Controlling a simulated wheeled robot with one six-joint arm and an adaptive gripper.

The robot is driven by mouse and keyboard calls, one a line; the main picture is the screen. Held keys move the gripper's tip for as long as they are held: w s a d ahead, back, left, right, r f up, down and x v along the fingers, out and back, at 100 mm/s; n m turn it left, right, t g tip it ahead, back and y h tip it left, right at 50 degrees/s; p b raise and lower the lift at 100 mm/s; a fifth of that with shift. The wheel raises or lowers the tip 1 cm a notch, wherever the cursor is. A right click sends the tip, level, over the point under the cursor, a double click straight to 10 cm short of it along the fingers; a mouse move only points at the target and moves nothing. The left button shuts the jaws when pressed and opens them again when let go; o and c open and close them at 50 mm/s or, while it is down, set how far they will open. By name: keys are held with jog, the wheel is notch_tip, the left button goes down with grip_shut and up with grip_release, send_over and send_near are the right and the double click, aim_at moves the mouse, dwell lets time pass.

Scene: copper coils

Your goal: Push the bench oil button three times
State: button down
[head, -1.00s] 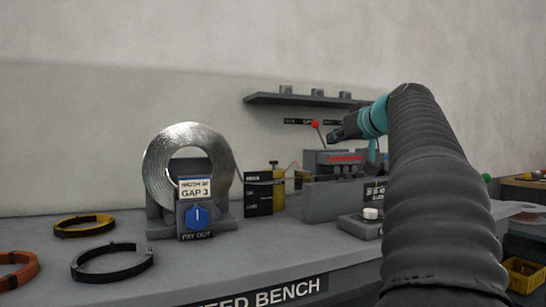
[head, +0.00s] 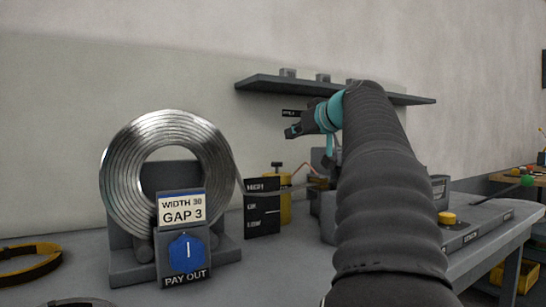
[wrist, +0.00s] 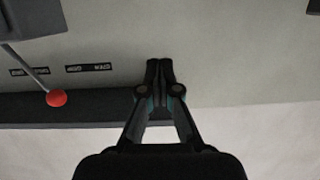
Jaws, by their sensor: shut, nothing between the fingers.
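A yellow round button (head: 447,218) sits on a low dark box (head: 470,236) near the right end of the bench (head: 500,212), in the head view. The box has small lettering that I cannot read, so I cannot tell whether this is the oil button. My gripper (head: 291,132) is shut and empty, raised above the bench in front of the wall, to the left of the yellow button and well above it. Its closed fingertips (wrist: 159,64) also show in the wrist view. My arm hides the middle of the bench, and no white button shows now.
A metal coil (head: 122,155) stands at left behind a blue PAY OUT knob (head: 187,253). A wall shelf (head: 300,88) hangs close above my gripper. A red-balled lever (wrist: 57,98) shows in the wrist view. A yellow canister (head: 285,208) stands behind the dark labelled plate (head: 262,207).

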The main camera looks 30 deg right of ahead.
jog(key=d, duration=0.2)
jog(key=p, duration=0.2)
send_over(280, 164)
jog(key=shift+s+f, duration=0.25)
jog(key=shift+f, duration=0.3)
jog(key=shift+s+f, duration=0.2)
jog(key=shift+f, duration=0.35)
jog(key=f+b, duration=0.1)
jog(key=f, duration=0.2)
jog(key=shift+w+f, duration=0.15)
jog(key=shift+w, duration=0.05)
jog(key=shift+f+b, duration=0.3)
jog(key=shift+f, duration=0.2)
notch_tip(280, 164, down, 2)
jog(key=b, duration=0.2)
jog(key=shift+f+b, duration=0.15)
jog(key=shift+b, duration=0.25)
